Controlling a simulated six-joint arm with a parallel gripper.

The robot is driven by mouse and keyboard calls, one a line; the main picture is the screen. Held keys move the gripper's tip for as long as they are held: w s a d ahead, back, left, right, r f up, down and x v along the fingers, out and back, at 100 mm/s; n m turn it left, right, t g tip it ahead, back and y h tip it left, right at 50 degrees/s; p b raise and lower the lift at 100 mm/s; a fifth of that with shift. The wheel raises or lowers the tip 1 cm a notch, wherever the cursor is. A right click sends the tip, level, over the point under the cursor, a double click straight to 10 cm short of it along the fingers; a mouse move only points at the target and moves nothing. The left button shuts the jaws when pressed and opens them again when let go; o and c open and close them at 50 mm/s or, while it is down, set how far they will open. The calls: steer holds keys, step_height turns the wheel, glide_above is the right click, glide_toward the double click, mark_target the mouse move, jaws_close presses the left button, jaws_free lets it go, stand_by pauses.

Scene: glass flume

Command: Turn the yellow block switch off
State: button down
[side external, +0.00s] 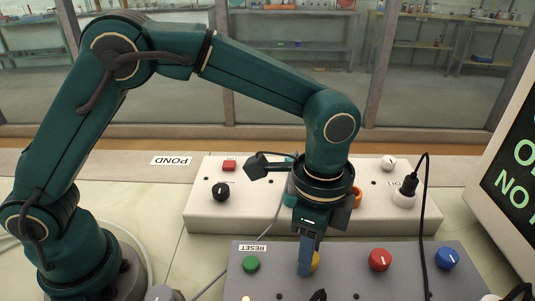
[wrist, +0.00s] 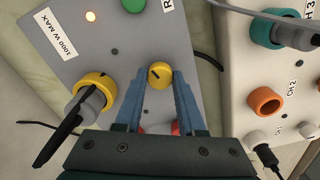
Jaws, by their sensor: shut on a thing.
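The yellow switch knob (wrist: 160,75) sits on the grey panel (wrist: 105,50) and has a small dark mark on its top. My gripper (wrist: 160,78) has one finger on each side of the knob and is shut on it. In the side view only a sliver of the yellow knob (side external: 316,260) shows beside the blue-grey finger of my gripper (side external: 306,262), which points down onto the grey panel (side external: 345,257). An amber lamp (wrist: 90,16) glows on the panel near the "1000 W MAX" label.
A yellow-ringed socket (wrist: 108,84) with a grey plug and black cable is beside my left finger. On the panel are a green button (side external: 251,264), a red knob (side external: 380,260) and a blue knob (side external: 447,259). A white box (side external: 200,209) stands behind; a monitor (side external: 510,165) is at right.

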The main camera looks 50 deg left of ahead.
steer(key=n, duration=1.3)
steer(key=shift+r+n, duration=0.1)
steer(key=shift+n, duration=0.3)
stand_by(0.3)
steer(key=c, duration=0.5)
jaws_free()
steer(key=shift+r, duration=2.5)
